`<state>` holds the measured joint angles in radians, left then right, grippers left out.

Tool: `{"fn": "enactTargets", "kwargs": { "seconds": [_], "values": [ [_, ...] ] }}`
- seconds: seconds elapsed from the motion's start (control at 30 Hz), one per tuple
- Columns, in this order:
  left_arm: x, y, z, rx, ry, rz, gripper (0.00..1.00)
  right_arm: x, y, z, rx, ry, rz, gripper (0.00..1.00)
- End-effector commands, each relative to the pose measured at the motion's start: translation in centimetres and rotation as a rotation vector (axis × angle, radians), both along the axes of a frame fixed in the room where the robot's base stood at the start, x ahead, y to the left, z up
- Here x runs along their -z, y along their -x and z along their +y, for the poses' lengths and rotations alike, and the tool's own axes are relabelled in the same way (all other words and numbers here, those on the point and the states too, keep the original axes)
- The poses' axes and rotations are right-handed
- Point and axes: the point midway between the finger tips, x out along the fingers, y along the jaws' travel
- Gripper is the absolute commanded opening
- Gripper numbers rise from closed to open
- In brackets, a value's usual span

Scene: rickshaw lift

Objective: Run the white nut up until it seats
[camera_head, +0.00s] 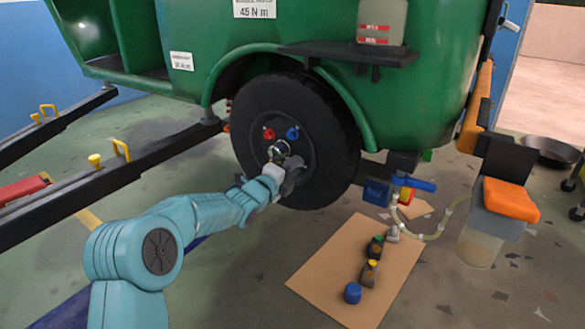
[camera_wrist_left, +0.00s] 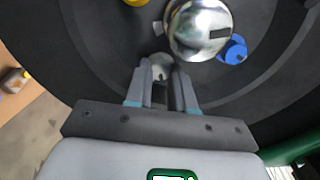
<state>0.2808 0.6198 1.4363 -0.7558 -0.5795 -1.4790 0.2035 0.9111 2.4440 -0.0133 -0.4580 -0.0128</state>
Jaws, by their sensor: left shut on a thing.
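The wheel (camera_head: 245,140) is a black tyre on a dark rim under the green rickshaw body. A red nut (camera_head: 268,133) and a blue nut (camera_head: 292,133) sit on its upper face; the blue one also shows in the left wrist view (camera_wrist_left: 233,50). A shiny hub cap (camera_wrist_left: 200,28) is at the wheel's centre. My left gripper (camera_head: 282,165) is at the lower part of the wheel face. In the left wrist view, its fingers (camera_wrist_left: 161,85) are shut on the white nut (camera_wrist_left: 159,66), below the hub. The fingers hide part of the nut, and its seating cannot be told. My right gripper is not in view.
A yellow nut (camera_wrist_left: 136,2) is at the wrist view's top edge. A tan board (camera_head: 335,268) with several small items and a blue cap (camera_head: 353,292) lies right of my arm. Dark lift rails (camera_head: 110,175) cross the left. An orange-topped box (camera_head: 508,200) stands right.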

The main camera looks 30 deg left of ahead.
Motion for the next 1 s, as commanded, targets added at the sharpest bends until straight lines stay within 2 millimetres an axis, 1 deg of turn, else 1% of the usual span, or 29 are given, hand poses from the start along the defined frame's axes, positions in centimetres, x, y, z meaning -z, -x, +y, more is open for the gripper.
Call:
{"fn": "enactTargets", "kwargs": {
  "seconds": [0.03, 0.4, 0.43, 0.47, 0.5, 0.83, 0.93, 1.0],
  "values": [
    [0.2, 0.0, -0.1, 0.002, -0.004, 0.005, 0.00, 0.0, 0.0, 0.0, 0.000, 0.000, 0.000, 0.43],
    [0.2, 0.0, -0.1, 0.003, -0.005, 0.004, 0.00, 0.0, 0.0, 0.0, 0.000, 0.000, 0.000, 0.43],
    [0.2, 0.0, -0.1, 0.003, -0.005, 0.004, 0.33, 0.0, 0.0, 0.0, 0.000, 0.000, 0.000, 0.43],
    [0.2, 0.0, -0.1, 0.002, -0.005, 0.004, 0.42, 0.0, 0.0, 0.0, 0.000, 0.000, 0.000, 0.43],
    [0.2, 0.0, -0.1, 0.002, -0.005, 0.004, 0.49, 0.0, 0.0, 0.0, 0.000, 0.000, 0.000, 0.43],
    [0.0, 0.3, 0.0, 0.001, -0.004, 0.001, 0.49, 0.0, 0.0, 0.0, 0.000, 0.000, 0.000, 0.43],
    [0.0, 1.3, 0.2, 0.000, -0.003, 0.001, 0.49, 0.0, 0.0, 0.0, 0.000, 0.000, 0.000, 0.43],
    [0.0, 2.5, 0.3, 0.000, -0.003, 0.002, 0.49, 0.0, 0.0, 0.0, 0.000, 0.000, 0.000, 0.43]
  ]
}}
